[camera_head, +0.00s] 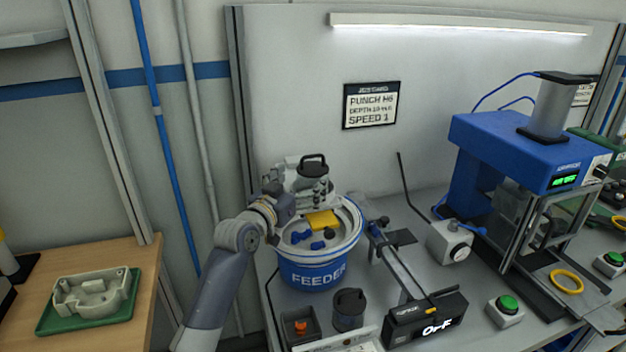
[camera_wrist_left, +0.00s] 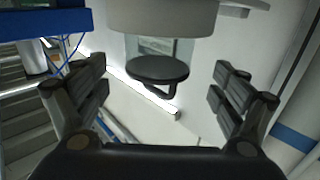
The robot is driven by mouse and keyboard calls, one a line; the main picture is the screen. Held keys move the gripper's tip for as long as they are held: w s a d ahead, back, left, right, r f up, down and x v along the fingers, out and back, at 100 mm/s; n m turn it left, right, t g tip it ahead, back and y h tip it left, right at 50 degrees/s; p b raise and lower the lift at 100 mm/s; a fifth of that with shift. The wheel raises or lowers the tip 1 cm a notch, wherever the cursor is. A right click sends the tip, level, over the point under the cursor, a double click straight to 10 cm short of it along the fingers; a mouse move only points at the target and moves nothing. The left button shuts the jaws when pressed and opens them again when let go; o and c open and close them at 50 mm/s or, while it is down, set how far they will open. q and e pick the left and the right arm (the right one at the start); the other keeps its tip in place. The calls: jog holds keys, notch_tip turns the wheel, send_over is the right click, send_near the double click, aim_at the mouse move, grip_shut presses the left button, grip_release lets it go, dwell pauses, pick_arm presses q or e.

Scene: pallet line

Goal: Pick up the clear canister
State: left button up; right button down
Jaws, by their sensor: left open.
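The clear canister shows mainly by its black lid with a loop handle (camera_head: 314,167), above the blue feeder. In the left wrist view, which is upside down, the lid (camera_wrist_left: 158,70) sits between the fingers, and the see-through body is hard to make out against the wall. A light grey round part lies beyond it on the lid's underside. My left gripper (camera_head: 308,188) is at the canister in the head view; its fingers (camera_wrist_left: 160,90) are spread on both sides of the lid, with visible gaps. Much of the canister is hidden by the gripper. My right gripper is not seen.
The blue feeder bowl (camera_head: 313,277) holds blue and yellow parts below the gripper. A dark lidded jar (camera_head: 349,310) stands in front of it. A rail unit (camera_head: 427,320) and a blue press (camera_head: 515,150) stand to the right. The wall is close behind.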

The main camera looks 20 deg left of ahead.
aim_at(313, 170)
pick_arm(q)
jog(key=shift+w, duration=0.35)
jog(key=shift+w+d+r+p, duration=0.1)
jog(key=shift+w+d+p, duration=0.1)
jog(key=shift+w+p, duration=0.4)
jog(key=shift+w+d+r+p, duration=0.1)
jog(key=shift+w+d+p, duration=0.2)
jog(key=shift+w, duration=0.35)
jog(key=shift+w+d+f, duration=0.1)
jog(key=shift+w+f, duration=0.15)
jog(key=shift+w, duration=0.6)
jog(key=shift+w+f, duration=0.1)
jog(key=shift+w, duration=0.25)
jog(key=shift+s, duration=0.1)
jog(key=c, duration=1.2)
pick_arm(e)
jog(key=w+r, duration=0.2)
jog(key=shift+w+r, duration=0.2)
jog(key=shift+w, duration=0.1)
